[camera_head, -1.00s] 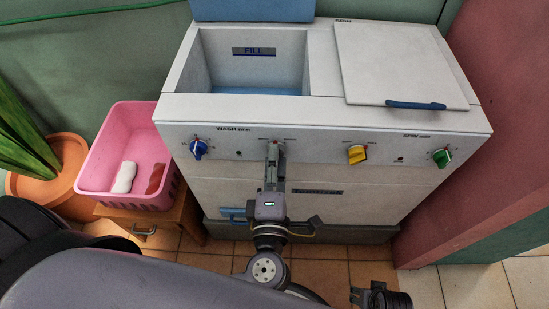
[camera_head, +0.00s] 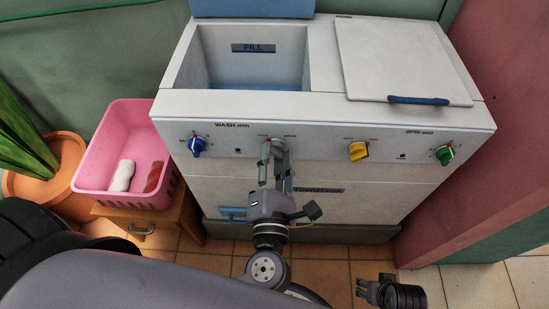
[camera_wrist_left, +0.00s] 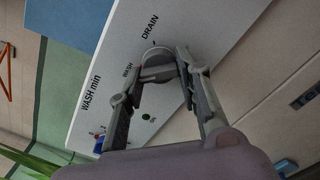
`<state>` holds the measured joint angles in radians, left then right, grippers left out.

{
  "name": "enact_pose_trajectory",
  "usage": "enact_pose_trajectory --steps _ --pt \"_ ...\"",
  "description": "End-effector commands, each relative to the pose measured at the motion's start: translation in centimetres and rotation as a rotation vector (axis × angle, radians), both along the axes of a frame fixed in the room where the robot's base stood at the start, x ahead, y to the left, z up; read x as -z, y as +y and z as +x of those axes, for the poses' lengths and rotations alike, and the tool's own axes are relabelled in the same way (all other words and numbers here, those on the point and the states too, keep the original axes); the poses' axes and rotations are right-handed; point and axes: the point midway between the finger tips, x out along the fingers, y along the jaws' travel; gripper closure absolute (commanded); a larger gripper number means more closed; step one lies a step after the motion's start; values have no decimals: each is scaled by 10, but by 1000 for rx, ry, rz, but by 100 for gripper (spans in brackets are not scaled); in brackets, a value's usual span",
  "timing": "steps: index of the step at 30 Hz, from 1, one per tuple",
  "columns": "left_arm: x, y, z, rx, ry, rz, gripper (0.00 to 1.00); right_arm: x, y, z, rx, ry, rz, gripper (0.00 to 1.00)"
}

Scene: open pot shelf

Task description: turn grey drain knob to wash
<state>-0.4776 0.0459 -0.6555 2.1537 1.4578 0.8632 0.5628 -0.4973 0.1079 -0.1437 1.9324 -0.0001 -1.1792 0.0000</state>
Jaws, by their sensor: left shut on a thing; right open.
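The grey drain knob (camera_wrist_left: 157,66) is on the white front panel of the washing machine (camera_head: 330,122). The wrist view shows DRAIN and WASH labels beside it. My left gripper (camera_wrist_left: 158,72) is shut on the knob, with one finger on each side. Which label the knob points to cannot be told. My right gripper (camera_head: 366,291) is open and empty near the floor, well below the panel.
A blue knob (camera_head: 196,147), a yellow knob (camera_head: 359,151) and a green knob (camera_head: 444,155) are on the same panel. A green light (camera_head: 238,150) and a red light (camera_head: 403,156) show there. A pink basket (camera_head: 112,185) stands at the left.

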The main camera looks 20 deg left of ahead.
Motion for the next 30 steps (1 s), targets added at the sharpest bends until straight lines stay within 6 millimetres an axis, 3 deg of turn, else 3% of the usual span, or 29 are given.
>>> enact_pose_trajectory --steps 16,17,25,30 --pt "3 0 -1 -1 0 -24 96 -3 0 1 0 -2 0 50" --pt "3 0 -1 -1 0 -24 66 -3 0 1 0 -2 0 50" --pt "1 0 0 0 -3 -22 48 -3 0 1 0 -2 0 50" --pt "1 0 0 0 -5 -22 48 -3 0 1 0 -2 0 50"
